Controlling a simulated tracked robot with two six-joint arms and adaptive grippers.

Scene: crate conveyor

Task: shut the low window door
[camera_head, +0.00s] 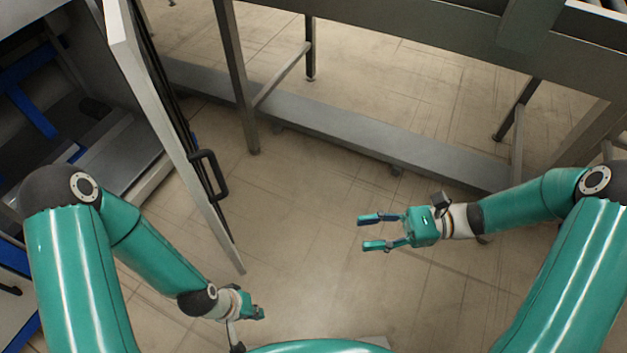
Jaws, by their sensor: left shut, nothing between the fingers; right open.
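The low window door (158,105) is a pale-framed panel at the left, seen nearly edge-on. It stands swung open, out from the machine opening. Its black bar handle (221,178) is on the side facing right. My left gripper (258,313) is low in the picture, below and just right of the door's lower end, apart from the handle. It is shut and empty, and part of it is hard to make out. My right gripper (368,232) is open and empty over the floor, well to the right of the handle, with its fingers pointing left.
The machine interior (120,150) at the left shows grey surfaces and blue parts. A grey metal frame (237,85) with legs and a low beam (350,130) runs across the back. Tiled floor (300,200) lies clear between the door and my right gripper.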

